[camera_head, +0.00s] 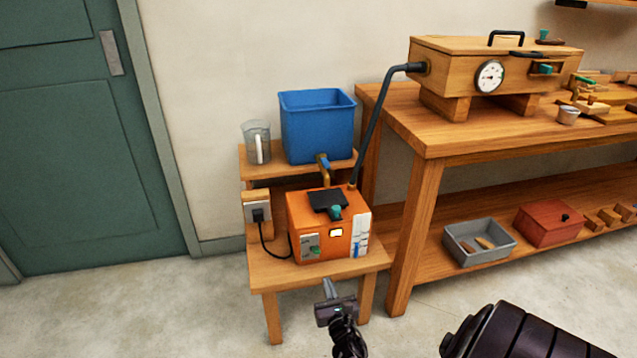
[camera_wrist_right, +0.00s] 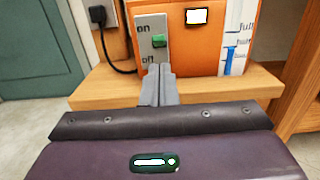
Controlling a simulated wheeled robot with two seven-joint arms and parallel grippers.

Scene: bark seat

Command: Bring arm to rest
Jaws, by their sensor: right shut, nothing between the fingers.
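My right gripper (camera_head: 329,288) is shut and empty in front of the small wooden stand (camera_head: 268,274), below the orange box. The right wrist view shows its closed fingers (camera_wrist_right: 159,84) just in front of the stand's edge, seen below the on/off switch (camera_wrist_right: 155,41) with its green rocker. The rocker sits nearer the "on" label's lower side, between "on" and "off". The orange box (camera_head: 305,217) has a lit white display (camera_head: 336,232) and a black lid patch on top. My left gripper is not in view.
A blue bin (camera_head: 318,128) and a clear jug (camera_head: 257,143) stand on the stand's upper shelf. A black hose (camera_head: 372,118) runs to a wooden chest (camera_head: 455,67) on the workbench (camera_head: 425,145). A power cord plugs into a socket (camera_head: 257,212). The floor at left is clear.

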